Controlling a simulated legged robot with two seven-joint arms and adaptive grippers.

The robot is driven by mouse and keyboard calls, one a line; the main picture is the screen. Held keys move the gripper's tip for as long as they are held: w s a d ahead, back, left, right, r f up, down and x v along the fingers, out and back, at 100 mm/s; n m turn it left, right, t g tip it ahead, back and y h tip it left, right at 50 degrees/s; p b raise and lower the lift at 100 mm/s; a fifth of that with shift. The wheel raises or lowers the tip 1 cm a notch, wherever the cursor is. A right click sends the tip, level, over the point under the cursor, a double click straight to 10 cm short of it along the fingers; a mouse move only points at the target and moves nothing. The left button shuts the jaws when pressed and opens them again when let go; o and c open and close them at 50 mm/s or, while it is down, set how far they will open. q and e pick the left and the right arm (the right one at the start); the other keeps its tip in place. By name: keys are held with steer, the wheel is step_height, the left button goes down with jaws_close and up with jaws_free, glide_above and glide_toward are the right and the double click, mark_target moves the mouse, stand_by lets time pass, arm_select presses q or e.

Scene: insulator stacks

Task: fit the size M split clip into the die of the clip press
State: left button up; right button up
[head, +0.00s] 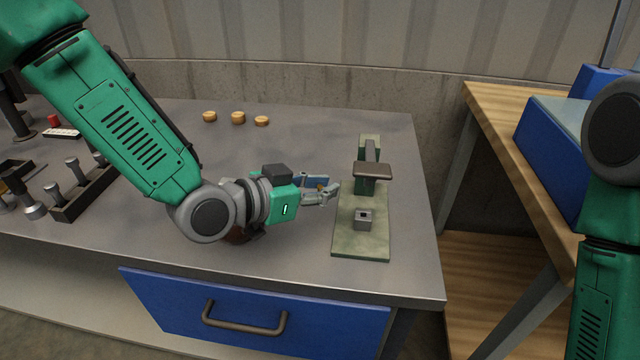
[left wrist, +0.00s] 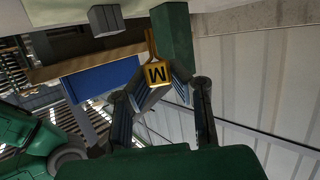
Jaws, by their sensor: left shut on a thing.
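My left gripper (head: 326,190) is shut on the size M split clip. In the left wrist view the clip (left wrist: 158,74) is a yellow piece with a dark M, held between the fingertips; only a yellow speck of it shows in the head view. The clip press stands just right of the gripper, with a green base plate (head: 362,246), a column at the back and a brown-grey head (head: 372,171). Its die (head: 364,219) is a small grey block with a dark opening, apart from the gripper. The die also shows in the left wrist view (left wrist: 105,19). My right gripper is outside the frames.
Several wooden round pieces (head: 238,118) lie at the back of the metal table. A dark rack (head: 84,190) with metal pegs is at the left. A dark brown object sits partly hidden under my left wrist. A wooden bench (head: 500,125) with a blue box (head: 552,150) stands at the right.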

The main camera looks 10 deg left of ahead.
arm_select(q)
steer(key=shift+d+f, duration=0.1)
steer(key=shift+d, duration=0.45)
steer(key=d, duration=0.5)
steer(key=shift+d+b, duration=0.25)
steer(key=shift+b, duration=0.05)
steer(key=shift+a, duration=0.1)
steer(key=shift+d, duration=0.95)
steer(key=shift+a, duration=0.75)
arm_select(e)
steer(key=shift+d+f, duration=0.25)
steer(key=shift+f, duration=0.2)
arm_select(q)
steer(key=shift+d, duration=0.15)
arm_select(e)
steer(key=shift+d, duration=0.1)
arm_select(q)
steer(key=shift+d, duration=0.3)
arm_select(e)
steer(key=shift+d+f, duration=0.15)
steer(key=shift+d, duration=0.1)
arm_select(q)
steer(key=shift+f, duration=0.1)
